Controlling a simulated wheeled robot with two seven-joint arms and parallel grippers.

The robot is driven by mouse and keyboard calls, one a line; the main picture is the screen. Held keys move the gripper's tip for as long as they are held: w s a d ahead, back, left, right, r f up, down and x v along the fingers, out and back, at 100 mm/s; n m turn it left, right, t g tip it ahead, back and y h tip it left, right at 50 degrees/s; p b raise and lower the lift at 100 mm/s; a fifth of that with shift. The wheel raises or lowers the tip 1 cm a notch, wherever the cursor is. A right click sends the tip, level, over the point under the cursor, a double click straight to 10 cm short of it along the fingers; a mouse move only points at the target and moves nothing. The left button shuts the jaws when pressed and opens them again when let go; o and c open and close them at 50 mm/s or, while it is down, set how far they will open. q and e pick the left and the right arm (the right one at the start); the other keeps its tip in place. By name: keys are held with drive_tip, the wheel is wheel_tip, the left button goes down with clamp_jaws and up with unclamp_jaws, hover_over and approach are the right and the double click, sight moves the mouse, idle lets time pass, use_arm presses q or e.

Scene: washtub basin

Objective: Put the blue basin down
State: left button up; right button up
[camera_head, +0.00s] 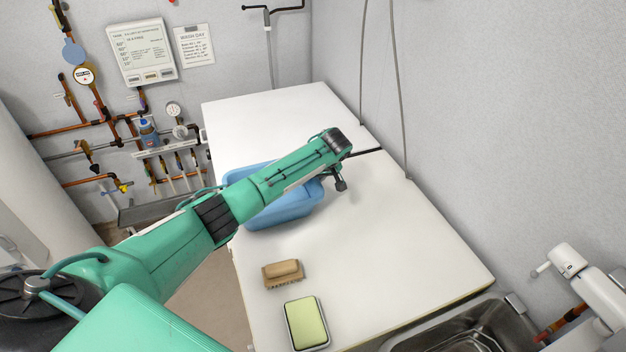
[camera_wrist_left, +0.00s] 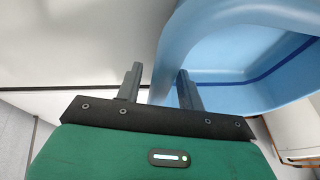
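The blue basin (camera_head: 283,212) is at the left edge of the white worktop, partly hidden behind my left arm. It looks upright and seems to rest on the top. My left gripper (camera_head: 341,185) is at the basin's right end, over the worktop. In the left wrist view, its two fingers (camera_wrist_left: 159,78) stand apart. The basin (camera_wrist_left: 235,55) fills the right side there, and its end wall lies between the fingers. A gap shows between the left finger and the wall. My right gripper is not in view.
A metal sink (camera_head: 465,330) and a white tap (camera_head: 568,262) are at the lower right. The worktop's middle and back are clear.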

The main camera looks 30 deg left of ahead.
use_arm(q)
drive_tip(key=b+v, duration=0.2)
drive_tip(key=v, duration=1)
